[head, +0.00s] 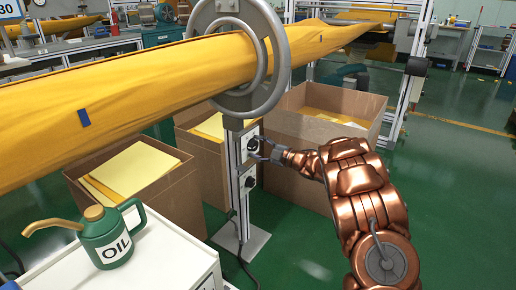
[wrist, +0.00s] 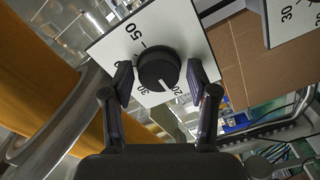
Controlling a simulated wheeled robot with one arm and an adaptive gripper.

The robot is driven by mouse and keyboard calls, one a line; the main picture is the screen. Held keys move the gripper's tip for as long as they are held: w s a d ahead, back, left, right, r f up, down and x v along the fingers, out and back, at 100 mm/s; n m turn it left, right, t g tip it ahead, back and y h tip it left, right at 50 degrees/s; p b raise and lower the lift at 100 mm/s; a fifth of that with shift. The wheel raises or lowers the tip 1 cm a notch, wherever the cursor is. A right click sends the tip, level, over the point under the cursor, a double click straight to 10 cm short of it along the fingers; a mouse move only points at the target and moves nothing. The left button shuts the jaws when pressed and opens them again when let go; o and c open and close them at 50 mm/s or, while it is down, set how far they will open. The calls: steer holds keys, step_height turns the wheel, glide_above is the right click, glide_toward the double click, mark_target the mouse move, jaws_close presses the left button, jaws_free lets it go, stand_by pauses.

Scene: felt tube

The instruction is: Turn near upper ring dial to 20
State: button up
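The near upper ring dial (head: 253,145) is a black knob on a white plate, mounted on a metal post below the large grey ring. In the wrist view the knob (wrist: 158,68) shows up close, with numbers such as 50, 30 and 20 around it. Its white pointer mark faces the lower part of the plate, between the 30 and the 20. My gripper (head: 269,151) is at the dial from the right. In the wrist view my gripper (wrist: 160,82) is open, one finger on each side of the knob, with narrow gaps.
A lower dial (head: 250,181) sits on the same post. Yellow felt (head: 150,85) runs through the grey ring (head: 283,62). Cardboard boxes (head: 296,128) stand behind the post. An oil can (head: 110,238) is on a white cabinet at the left front.

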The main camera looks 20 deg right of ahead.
steer(key=shift+o, duration=0.6)
steer(key=shift+s+d, duration=0.1)
steer(key=shift+d, duration=0.05)
steer(key=shift+s+d, duration=0.2)
steer(key=shift+s, duration=0.05)
steer(key=v, duration=1.1)
